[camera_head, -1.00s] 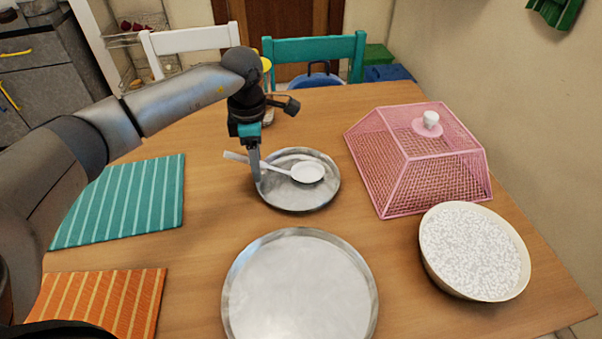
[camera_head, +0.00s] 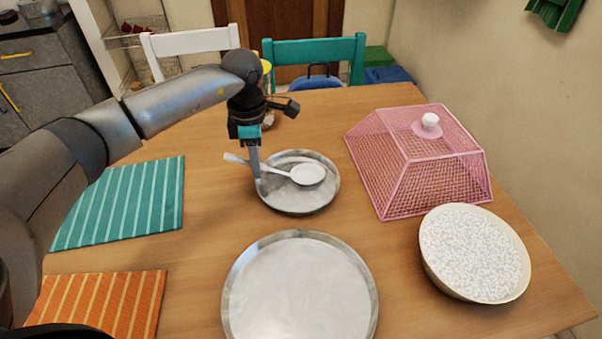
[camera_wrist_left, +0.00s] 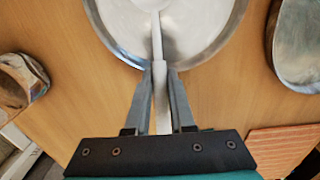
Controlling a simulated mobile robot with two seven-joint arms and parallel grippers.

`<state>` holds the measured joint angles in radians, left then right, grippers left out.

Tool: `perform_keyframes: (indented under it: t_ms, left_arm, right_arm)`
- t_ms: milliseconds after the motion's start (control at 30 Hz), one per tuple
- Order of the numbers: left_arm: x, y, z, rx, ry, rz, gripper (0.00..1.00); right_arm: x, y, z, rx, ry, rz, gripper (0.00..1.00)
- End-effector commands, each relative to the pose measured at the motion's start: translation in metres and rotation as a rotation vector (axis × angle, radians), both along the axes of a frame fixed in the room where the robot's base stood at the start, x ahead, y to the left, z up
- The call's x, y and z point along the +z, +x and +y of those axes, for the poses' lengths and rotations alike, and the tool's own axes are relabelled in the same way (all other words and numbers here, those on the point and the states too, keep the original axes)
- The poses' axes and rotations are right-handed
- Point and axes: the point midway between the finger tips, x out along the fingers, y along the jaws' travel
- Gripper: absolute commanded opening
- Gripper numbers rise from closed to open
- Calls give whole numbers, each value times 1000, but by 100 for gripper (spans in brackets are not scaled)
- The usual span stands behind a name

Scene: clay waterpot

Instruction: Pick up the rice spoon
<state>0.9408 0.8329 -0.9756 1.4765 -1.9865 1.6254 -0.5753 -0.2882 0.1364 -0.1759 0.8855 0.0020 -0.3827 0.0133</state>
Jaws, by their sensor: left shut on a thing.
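The white rice spoon (camera_head: 307,174) lies across the far, smaller metal plate (camera_head: 295,204), its bowl over the plate and its handle reaching past the plate's left rim. My left gripper (camera_head: 256,173) points down at the plate's left rim and is shut on the spoon's handle. In the left wrist view the two fingertips (camera_wrist_left: 159,68) close on the handle (camera_wrist_left: 157,40), beside the plate's rim. I cannot tell whether the spoon still touches the plate. My right gripper is not in view.
A large metal plate (camera_head: 300,290) lies at the front. A bowl of rice (camera_head: 474,250) and a pink mesh cover (camera_head: 420,165) stand at the right. A teal striped mat (camera_head: 120,203) and an orange one (camera_head: 100,302) lie at the left. Chairs stand beyond the table.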

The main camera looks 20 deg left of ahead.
Motion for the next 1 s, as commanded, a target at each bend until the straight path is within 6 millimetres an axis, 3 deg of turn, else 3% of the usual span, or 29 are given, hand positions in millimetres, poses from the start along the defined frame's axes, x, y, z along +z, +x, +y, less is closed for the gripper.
perform_keyframes:
  t_ms: [367, 700, 833, 1000]
  left_arm:
    - [9, 1, 0, 0, 0, -4, 0]
    - [60, 1, 0, 1, 0, -4, 0]
    - [84, 1, 0, -1, 0, -4, 0]
    - [99, 0, 0, 0, 0, -1, 0]
  right_arm:
    - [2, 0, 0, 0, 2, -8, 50]
    - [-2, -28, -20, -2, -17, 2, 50]
    - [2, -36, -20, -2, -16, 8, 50]
    - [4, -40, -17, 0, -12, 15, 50]
